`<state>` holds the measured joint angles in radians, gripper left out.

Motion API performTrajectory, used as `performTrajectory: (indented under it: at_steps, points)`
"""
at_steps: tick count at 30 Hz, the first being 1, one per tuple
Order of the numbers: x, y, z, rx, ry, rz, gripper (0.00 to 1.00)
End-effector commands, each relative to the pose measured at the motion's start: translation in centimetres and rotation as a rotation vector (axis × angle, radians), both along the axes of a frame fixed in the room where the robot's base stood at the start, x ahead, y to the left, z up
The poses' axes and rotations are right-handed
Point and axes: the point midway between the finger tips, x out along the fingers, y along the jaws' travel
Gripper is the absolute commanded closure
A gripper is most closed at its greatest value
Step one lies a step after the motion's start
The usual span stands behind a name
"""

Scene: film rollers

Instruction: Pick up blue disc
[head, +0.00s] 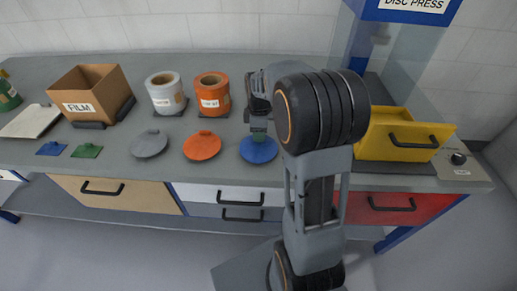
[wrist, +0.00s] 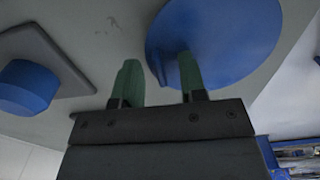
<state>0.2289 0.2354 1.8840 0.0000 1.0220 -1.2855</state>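The blue disc (head: 258,152) lies flat on the grey counter near its front edge, to the right of the orange disc. My gripper (head: 259,136) is right over its back part, pointing down, and hides some of it. In the wrist view the blue disc (wrist: 225,35) is at the upper right. The right finger overlaps the disc's edge and the left finger is beside the disc. I cannot tell whether the fingers touch it.
An orange disc (head: 202,146) and a grey disc (head: 149,144) lie to the left. Orange (head: 212,92) and white (head: 165,92) rollers stand behind them. A yellow drawer (head: 395,140) is on the right. A blue round piece (wrist: 25,86) on a grey plate shows in the wrist view.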

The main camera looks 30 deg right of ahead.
Motion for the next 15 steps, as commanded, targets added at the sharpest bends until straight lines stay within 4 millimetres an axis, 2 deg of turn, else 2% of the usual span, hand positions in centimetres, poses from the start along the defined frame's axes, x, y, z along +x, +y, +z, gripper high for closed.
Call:
performTrajectory:
  at_steps: [6,15]
  points:
    - [0.0,0.0,0.0,0.0,0.0,0.0,0.64]
    - [0.0,0.0,0.01,0.0,0.0,0.0,0.92]
